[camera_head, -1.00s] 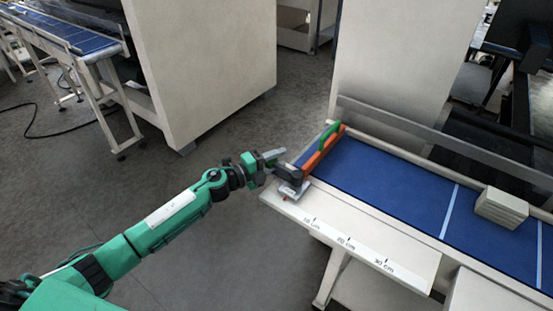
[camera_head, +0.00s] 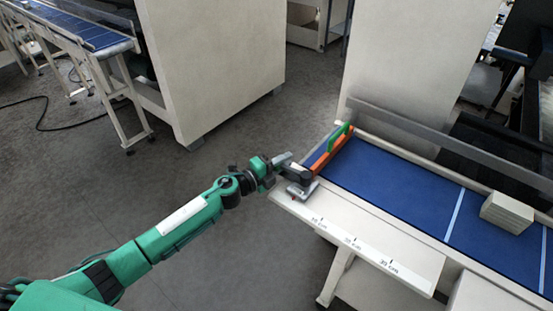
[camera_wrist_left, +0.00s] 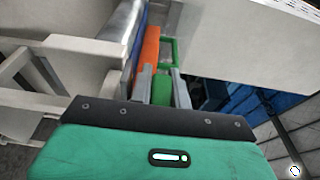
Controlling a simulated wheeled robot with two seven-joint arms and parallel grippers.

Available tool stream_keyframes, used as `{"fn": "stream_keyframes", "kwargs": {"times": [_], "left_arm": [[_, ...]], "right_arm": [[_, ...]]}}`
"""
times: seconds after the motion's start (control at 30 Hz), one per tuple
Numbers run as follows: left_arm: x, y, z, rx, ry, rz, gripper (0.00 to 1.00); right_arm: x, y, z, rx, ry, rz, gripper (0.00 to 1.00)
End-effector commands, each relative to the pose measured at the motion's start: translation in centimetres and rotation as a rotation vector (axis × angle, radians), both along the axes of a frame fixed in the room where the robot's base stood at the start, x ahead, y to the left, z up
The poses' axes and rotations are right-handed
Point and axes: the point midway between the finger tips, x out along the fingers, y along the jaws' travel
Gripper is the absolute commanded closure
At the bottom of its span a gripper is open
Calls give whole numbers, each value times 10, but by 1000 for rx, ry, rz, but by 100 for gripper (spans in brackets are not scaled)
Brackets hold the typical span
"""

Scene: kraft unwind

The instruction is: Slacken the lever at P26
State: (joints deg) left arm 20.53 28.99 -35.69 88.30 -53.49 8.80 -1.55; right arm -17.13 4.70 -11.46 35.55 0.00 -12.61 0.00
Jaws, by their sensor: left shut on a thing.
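I cannot read a P26 label. The orange bar (camera_wrist_left: 149,47) and the green handle (camera_wrist_left: 168,51) show beyond. The lever's full shape is hidden in the head view. My right gripper is not in view.
The blue conveyor (camera_head: 400,182) runs to the right, with a stack of pale blocks (camera_head: 507,213) on it. A centimetre scale (camera_head: 351,242) lines the ledge. A large cream cabinet (camera_head: 215,65) stands behind. The floor left of the ledge is open.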

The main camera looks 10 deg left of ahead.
Motion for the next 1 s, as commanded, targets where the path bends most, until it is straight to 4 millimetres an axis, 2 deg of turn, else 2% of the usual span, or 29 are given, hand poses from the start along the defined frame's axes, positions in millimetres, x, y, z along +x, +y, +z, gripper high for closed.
{"fn": "stream_keyframes", "kwargs": {"times": [0.17,0.2,0.3,0.67,0.87,1.0], "left_arm": [[0,1,-1,1,1,0,100],[0,1,-1,1,1,0,76],[0,1,-1,1,1,0,60],[-3,4,-2,1,1,0,60],[-25,21,-4,4,0,-2,60],[-47,39,-5,3,1,-1,60]], "right_arm": [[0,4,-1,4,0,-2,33],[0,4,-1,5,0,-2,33],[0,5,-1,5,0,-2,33],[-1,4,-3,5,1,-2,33],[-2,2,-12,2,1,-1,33],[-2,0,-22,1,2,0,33]]}}
